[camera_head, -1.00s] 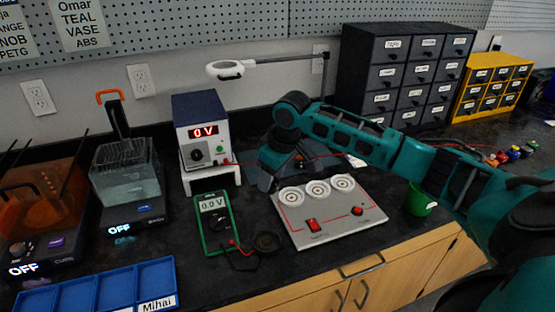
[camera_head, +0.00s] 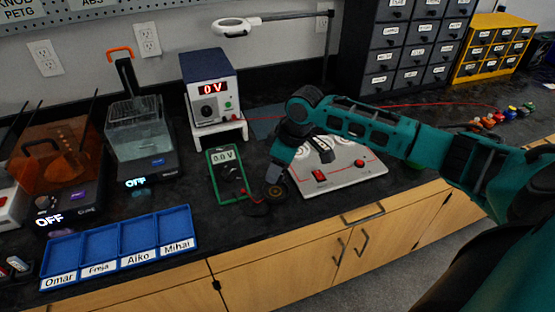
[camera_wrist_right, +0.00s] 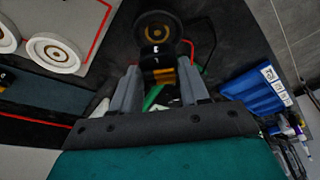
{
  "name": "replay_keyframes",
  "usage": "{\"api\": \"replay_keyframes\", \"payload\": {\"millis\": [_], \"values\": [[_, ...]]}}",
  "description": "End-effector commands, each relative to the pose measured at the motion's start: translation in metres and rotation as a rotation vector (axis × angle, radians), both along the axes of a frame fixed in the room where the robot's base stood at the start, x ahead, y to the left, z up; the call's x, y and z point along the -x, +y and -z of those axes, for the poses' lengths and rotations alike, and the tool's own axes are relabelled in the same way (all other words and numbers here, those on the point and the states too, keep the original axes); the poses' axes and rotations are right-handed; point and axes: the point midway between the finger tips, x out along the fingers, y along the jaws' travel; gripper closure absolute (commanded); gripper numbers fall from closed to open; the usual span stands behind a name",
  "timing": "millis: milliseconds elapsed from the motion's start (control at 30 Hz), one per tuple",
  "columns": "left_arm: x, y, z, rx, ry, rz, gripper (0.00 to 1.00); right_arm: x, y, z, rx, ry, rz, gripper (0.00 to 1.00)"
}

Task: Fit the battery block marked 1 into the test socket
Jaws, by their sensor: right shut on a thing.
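My right gripper (camera_head: 279,172) points down just above the round black test socket (camera_head: 277,193), left of the grey panel. In the right wrist view the gripper (camera_wrist_right: 159,78) is shut on a black and orange block (camera_wrist_right: 160,75), likely the battery block; its number cannot be read. The socket (camera_wrist_right: 157,30), with a brass-coloured ring, shows just beyond the block. Whether block and socket touch, I cannot tell. In the head view my gripper hides the block. My left gripper is not in view.
The green multimeter (camera_head: 226,176) stands left of the socket, its leads near it. The grey panel (camera_head: 345,180) with round sockets lies to the right. A blue labelled tray (camera_head: 120,265) lies front left. The power supply (camera_head: 208,88) stands behind. Dark bench (camera_head: 235,228) is clear in front.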

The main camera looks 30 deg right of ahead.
Motion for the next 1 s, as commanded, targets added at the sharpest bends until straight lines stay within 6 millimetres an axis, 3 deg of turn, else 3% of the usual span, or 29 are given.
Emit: {"api": "replay_keyframes", "payload": {"millis": [67,133,333,1000], "values": [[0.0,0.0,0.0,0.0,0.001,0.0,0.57,0.001,0.0,0.01,0.0,0.002,0.001,0.87],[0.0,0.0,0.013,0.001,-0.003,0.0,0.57,0.0,0.0,0.022,0.001,-0.001,0.0,0.87],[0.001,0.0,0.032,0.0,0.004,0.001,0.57,0.0,0.0,0.036,0.001,-0.001,0.0,0.87],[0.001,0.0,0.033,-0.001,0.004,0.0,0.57,0.0,0.0,0.036,0.001,-0.001,0.0,0.87]]}}
